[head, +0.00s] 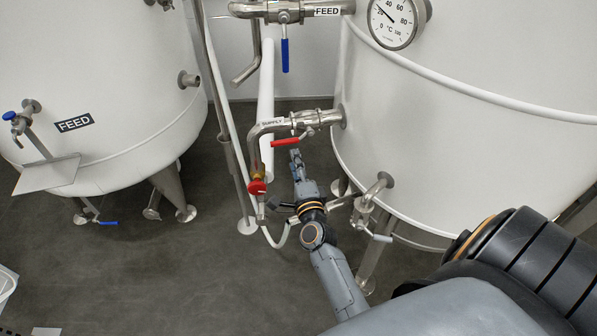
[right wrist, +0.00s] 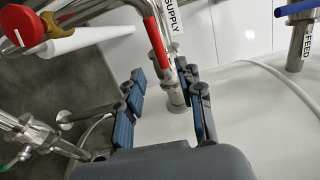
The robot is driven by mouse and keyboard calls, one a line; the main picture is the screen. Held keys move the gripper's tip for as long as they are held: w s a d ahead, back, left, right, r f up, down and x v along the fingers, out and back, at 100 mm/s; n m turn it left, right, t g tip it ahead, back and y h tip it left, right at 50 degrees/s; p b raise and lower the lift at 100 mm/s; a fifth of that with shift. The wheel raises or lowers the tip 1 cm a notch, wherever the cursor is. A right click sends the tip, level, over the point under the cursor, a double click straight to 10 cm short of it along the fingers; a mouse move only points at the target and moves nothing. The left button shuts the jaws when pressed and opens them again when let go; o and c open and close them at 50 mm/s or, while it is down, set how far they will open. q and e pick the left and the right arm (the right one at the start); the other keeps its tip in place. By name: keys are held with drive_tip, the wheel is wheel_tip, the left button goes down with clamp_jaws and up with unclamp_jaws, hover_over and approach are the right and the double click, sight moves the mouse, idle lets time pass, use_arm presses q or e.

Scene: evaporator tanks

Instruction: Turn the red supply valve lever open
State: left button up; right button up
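The red supply valve lever (head: 285,142) lies roughly level beneath the pipe labelled SUPPLY (head: 273,122), left of the right-hand tank. In the right wrist view the red lever (right wrist: 157,45) slants down the picture beside the SUPPLY label (right wrist: 172,15). My right gripper (head: 296,157) is just below the lever in the head view. In the right wrist view its blue-padded fingers (right wrist: 162,82) are spread apart, with nothing held between them. The lever's lower end shows ahead of the gap between the fingers; contact cannot be told. My left gripper is not in view.
A red round knob (head: 257,187) on a brass fitting hangs left of my gripper. A blue-handled FEED valve (head: 285,54) is above. A lower outlet valve (head: 372,212) is close to my right forearm. White tanks (head: 470,130) (head: 95,90) stand on both sides.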

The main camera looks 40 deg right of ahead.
drive_tip(key=shift+v, duration=1.6)
drive_tip(key=s+a+f+n+g+y, duration=0.2)
drive_tip(key=s+a+f+n, duration=0.15)
drive_tip(key=f, duration=0.65)
drive_tip(key=s+a+f+n+g+y, duration=0.25)
drive_tip(key=a+f+n, duration=0.2)
drive_tip(key=f, duration=0.55)
drive_tip(key=s+a+f+n+g+y, duration=0.2)
drive_tip(key=s+a+f+n, duration=0.25)
drive_tip(key=f, duration=0.45)
drive_tip(key=s+f+n+g+y, duration=0.1)
drive_tip(key=s+f+n+g, duration=0.5)
drive_tip(key=s+f, duration=0.75)
drive_tip(key=s+d+f+n+g, duration=0.1)
drive_tip(key=s+f+n, duration=0.1)
drive_tip(key=s, duration=0.7)
drive_tip(key=s+d+f+n+g, duration=0.2)
drive_tip(key=s+f+n, duration=0.1)
drive_tip(key=s, duration=0.7)
drive_tip(key=shift+d+n+h, duration=0.35)
drive_tip(key=shift+n+h, duration=0.1)
drive_tip(key=shift+n, duration=0.3)
